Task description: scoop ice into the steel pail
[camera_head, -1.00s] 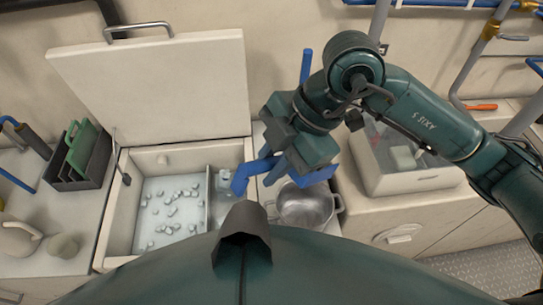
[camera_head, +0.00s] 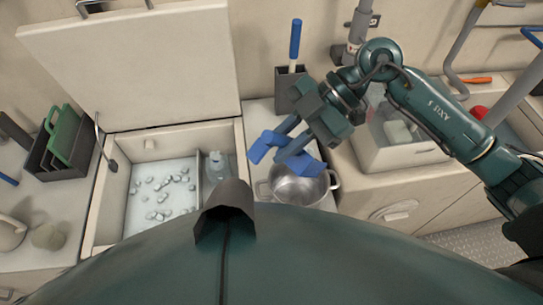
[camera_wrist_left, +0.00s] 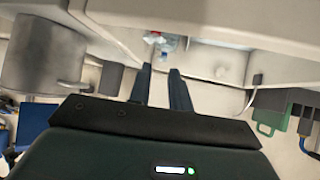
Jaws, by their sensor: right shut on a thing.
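The steel pail (camera_head: 298,189) stands upright on the counter right of the open ice box (camera_head: 109,204); it also shows at the left of the left wrist view (camera_wrist_left: 38,52). Loose ice cubes (camera_head: 160,198) lie scattered in the box's left compartment. My right gripper (camera_head: 285,150) is above the pail's back-left side, shut on a blue thing (camera_head: 262,147) whose pieces show on both sides of the fingers. The fingers hide its middle, so I cannot tell its full shape. My left gripper (camera_wrist_left: 162,88) shows only in the left wrist view, its fingers apart and empty.
A dark holder (camera_head: 284,92) with a blue-handled tool (camera_head: 295,42) stands behind the pail. The box lid (camera_head: 135,70) is raised. A bottle (camera_head: 216,165) sits in the box's right compartment. A clear-topped bin (camera_head: 385,148) is at right, a green board (camera_head: 62,135) at left.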

